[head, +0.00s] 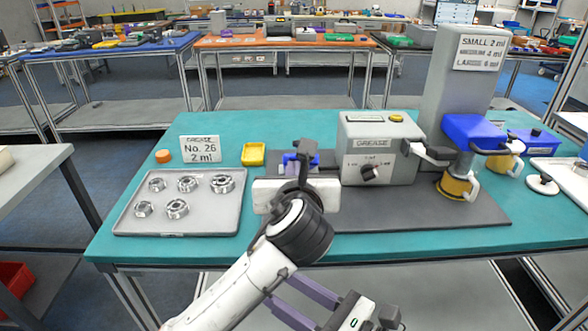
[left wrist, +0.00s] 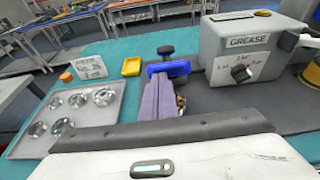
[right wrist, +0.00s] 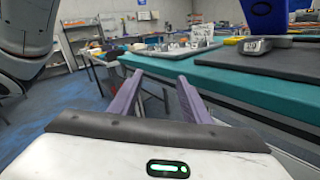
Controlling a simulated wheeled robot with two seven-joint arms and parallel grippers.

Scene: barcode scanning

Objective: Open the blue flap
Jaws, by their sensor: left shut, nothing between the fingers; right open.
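The blue flap (left wrist: 172,69) shows in the left wrist view as a blue piece on a small fixture with a black knob (left wrist: 165,49). In the head view, the flap (head: 290,158) is mostly hidden behind my left gripper. My left gripper (left wrist: 162,82) is shut and empty, its purple fingers together with their tips right at the flap's near side; I cannot tell whether they touch it. My right gripper (right wrist: 160,76) is open and empty, low in front of the table's front edge, away from the flap.
Right of the fixture stands a grey GREASE box (head: 372,175) with a dial, then a dispenser with a blue block (head: 475,132). Left are a yellow tray (head: 254,154) and a grey tray (head: 205,222) of metal bearings.

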